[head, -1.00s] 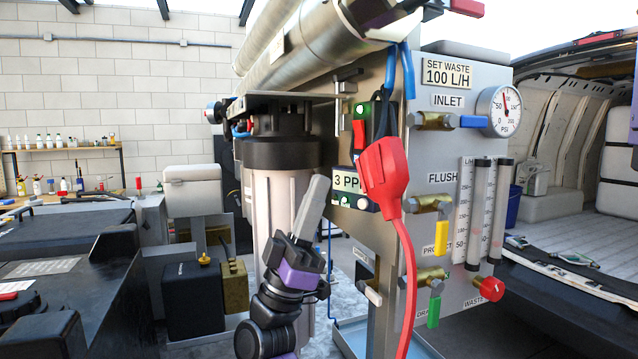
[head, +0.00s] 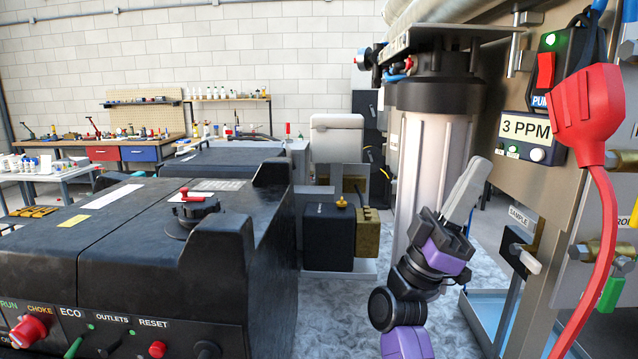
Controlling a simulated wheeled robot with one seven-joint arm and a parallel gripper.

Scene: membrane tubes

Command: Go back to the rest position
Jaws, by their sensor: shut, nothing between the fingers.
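My gripper (head: 478,170) is at the lower right of the middle in the head view, on the end of my black and purple arm. Its grey fingers are together and point up and to the right, with nothing seen between them. It shows in front of the white filter housing (head: 421,155) with its black cap. To its right is the metal panel, with a red switch, a green light and a 3 PPM display (head: 526,128). I cannot tell how far the fingers are from the housing.
A red plug (head: 588,110) hangs on its red cord at the right. A large black generator (head: 130,250) with a labelled control front fills the left. A black box (head: 329,232) stands behind. Workbenches (head: 120,150) line the back wall. Grey floor shows below the housing.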

